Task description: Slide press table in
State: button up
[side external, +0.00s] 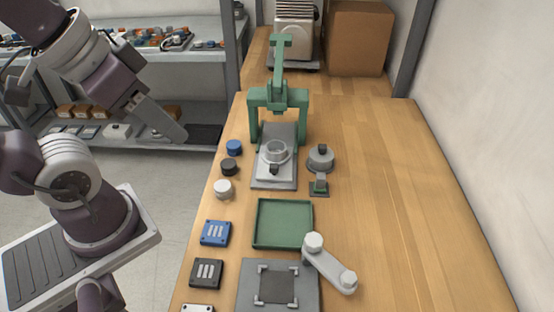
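The green press (255,110) stands on the wooden bench, with a tall green lever (281,58) upright above it. The grey press table (284,183) lies at its foot and sticks out from the frame toward the front. A pale round ring fixture (277,149) sits on the table, with a small dark knob (273,169) at its front. My gripper (182,136) hangs in the air left of the press, clear of the bench and touching nothing. I see it from the side, so its finger gap does not show.
Blue, black and white caps (223,189) line the left bench edge. Blue and dark blocks (215,233) lie below them. A grey round fixture (320,158) stands right of the table. A green tray (283,224) and grey swing arm (332,265) lie in front. The bench's right side is clear.

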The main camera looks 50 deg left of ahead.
dwell(0.3)
jog(key=c, duration=0.3)
jog(key=w+m, duration=0.1)
jog(key=m, duration=0.1)
jog(key=w+f+m+g, duration=0.1)
jog(key=w+m, duration=0.1)
jog(key=w+m+y, duration=0.1)
jog(key=m, duration=0.1)
jog(key=shift+w+a+f+m, duration=0.1)
jog(key=shift+w+f+m, duration=0.2)
jog(key=shift+m, duration=0.1)
grip_shut()
jog(key=w+d+f+m+g+y, duration=0.1)
jog(key=w+d+f+m, duration=0.2)
jog(key=w+f+m, duration=0.5)
jog(key=w+d+f+m+g, duration=0.25)
jog(key=f+m, duration=0.25)
jog(key=m, duration=0.7)
jog(key=shift+t, duration=0.45)
jog(key=x, duration=0.9)
jog(key=shift+w+a+f, duration=0.15)
jog(key=shift+w+f, duration=0.05)
jog(key=shift+f, duration=0.05)
jog(key=shift+w+a+r, duration=0.2)
jog(key=shift+w+a, duration=0.8)
jog(key=shift+w, duration=0.1)
jog(key=shift+w+a, duration=0.35)
jog(key=shift+a, duration=0.05)
